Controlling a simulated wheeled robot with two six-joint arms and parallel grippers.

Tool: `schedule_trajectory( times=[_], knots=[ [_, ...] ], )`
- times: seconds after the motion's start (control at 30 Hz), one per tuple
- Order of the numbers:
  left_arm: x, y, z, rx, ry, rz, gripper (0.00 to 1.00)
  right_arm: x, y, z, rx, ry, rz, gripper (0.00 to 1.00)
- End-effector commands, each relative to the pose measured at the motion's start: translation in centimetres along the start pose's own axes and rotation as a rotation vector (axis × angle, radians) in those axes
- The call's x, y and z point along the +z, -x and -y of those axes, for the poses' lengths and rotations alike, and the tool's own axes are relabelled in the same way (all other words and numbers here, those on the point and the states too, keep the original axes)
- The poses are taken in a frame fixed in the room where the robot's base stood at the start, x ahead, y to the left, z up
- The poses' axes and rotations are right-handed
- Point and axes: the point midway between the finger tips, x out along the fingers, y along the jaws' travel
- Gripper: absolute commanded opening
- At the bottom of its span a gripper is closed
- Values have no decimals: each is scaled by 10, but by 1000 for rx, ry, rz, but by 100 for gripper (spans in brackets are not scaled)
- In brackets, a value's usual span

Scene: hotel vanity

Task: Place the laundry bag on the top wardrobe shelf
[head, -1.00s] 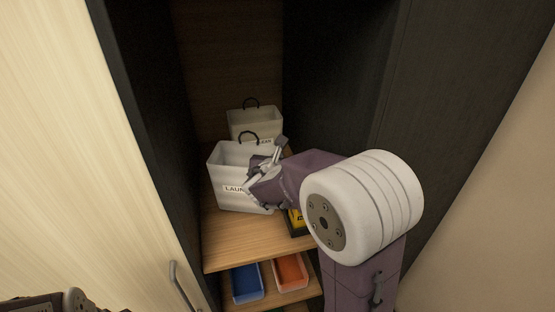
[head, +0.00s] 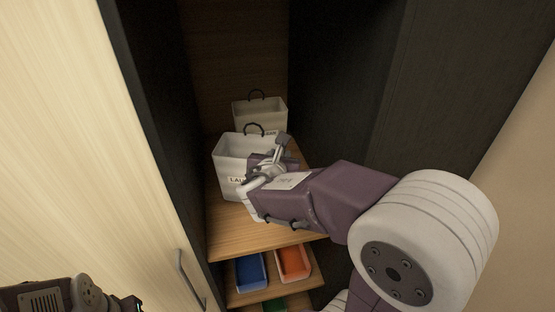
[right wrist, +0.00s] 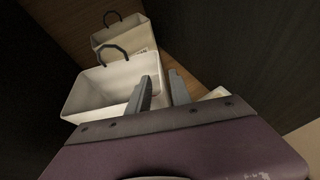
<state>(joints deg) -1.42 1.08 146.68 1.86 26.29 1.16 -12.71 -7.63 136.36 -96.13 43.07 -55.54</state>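The white laundry bag (head: 232,160) stands upright on the wooden top shelf (head: 235,236), with a dark loop handle above it and a partly covered label on its front. My right gripper (head: 281,150) is at the bag's right side. In the right wrist view, my right gripper's fingers (right wrist: 160,88) are apart, with a visible gap. The left finger overlaps the bag (right wrist: 98,88) there; whether it touches the bag I cannot tell. The handle stands free of the fingers.
A second white bag (head: 260,114) with a dark handle stands behind the first. Blue (head: 251,271) and orange (head: 293,262) bins sit on a lower shelf. Dark wardrobe walls rise at both sides, and a pale door (head: 75,150) stands left. The shelf's front is clear.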

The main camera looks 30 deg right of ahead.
Motion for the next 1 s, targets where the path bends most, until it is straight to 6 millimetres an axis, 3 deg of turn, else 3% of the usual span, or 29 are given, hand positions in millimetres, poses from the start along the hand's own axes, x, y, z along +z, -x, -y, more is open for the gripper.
schedule_trajectory(
  times=[0.1,0.33,1.0],
  knots=[
    [0,2,0,0,0,0,29,0,22,0,5,1,0,25],
    [0,3,0,0,0,0,29,0,46,0,2,1,0,25],
    [0,3,0,0,0,0,29,0,48,0,-1,0,-2,25]
  ],
)
